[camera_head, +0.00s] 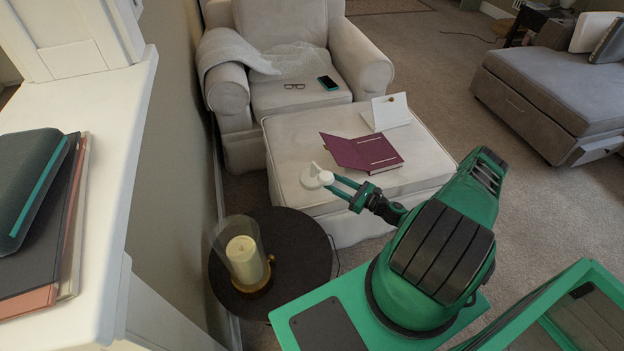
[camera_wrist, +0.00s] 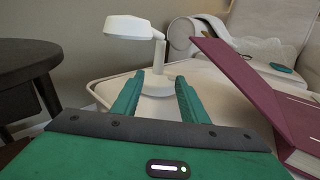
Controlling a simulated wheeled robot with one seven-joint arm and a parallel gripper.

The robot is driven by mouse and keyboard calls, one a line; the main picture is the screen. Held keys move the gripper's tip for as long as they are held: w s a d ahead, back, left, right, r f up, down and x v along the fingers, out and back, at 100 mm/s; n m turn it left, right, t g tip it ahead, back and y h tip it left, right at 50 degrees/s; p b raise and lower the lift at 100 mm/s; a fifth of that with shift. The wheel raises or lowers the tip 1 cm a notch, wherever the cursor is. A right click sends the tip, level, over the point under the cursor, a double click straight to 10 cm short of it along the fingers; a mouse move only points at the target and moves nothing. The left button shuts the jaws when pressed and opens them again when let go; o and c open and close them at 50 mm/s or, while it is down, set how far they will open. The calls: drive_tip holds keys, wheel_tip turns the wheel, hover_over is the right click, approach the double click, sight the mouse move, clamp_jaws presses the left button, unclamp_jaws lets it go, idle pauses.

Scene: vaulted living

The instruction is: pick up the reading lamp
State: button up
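The reading lamp (camera_head: 311,180) is small and white and stands upright near the left edge of the cream ottoman (camera_head: 290,138). In the wrist view the lamp (camera_wrist: 158,56) shows its flat shade, thin stem and round base. My gripper (camera_head: 338,186) reaches in from the right, its fingertips at the lamp. In the wrist view my gripper (camera_wrist: 159,80) is open, with the lamp's stem and base lined up between the two green fingers. I cannot tell whether the fingers touch it.
A maroon open book (camera_head: 365,152) lies close to the right of the lamp, with a white card (camera_head: 391,112) behind. A dark round table (camera_head: 305,250) with a candle holder (camera_head: 247,262) stands at the front left. An armchair (camera_head: 300,60) is behind the ottoman.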

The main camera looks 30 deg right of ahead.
sight(313, 171)
drive_tip(key=x, duration=1)
drive_tip(key=shift+w+a+r, duration=0.3)
clamp_jaws()
